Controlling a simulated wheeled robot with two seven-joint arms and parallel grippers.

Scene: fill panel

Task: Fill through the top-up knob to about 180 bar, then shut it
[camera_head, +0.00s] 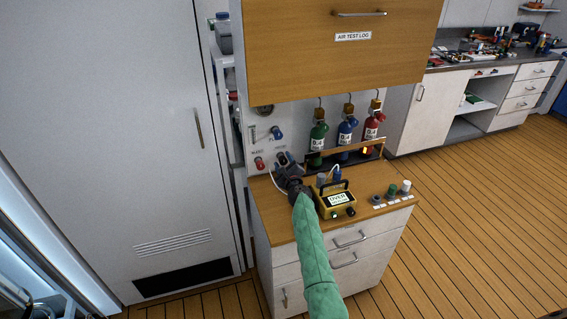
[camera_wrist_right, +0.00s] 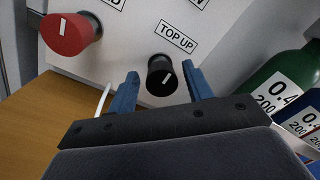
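The black top-up knob (camera_wrist_right: 161,78) is on the white panel under a "TOP UP" label (camera_wrist_right: 176,37), with a white mark on its face. My right gripper (camera_wrist_right: 160,88) is open, its blue fingers on either side of the knob; I cannot tell whether they touch it. In the head view my right gripper (camera_head: 286,168) is at the panel's lower part and hides most of the knob. The yellow meter (camera_head: 337,199) on the counter shows a screen reading that looks like "OVER"; smaller text is unreadable. My left gripper is not in view.
A red knob (camera_wrist_right: 68,34) is left of the top-up knob. Small coloured items (camera_head: 392,190) stand on the counter (camera_head: 283,225). A wooden cabinet (camera_head: 340,60) overhangs the panel.

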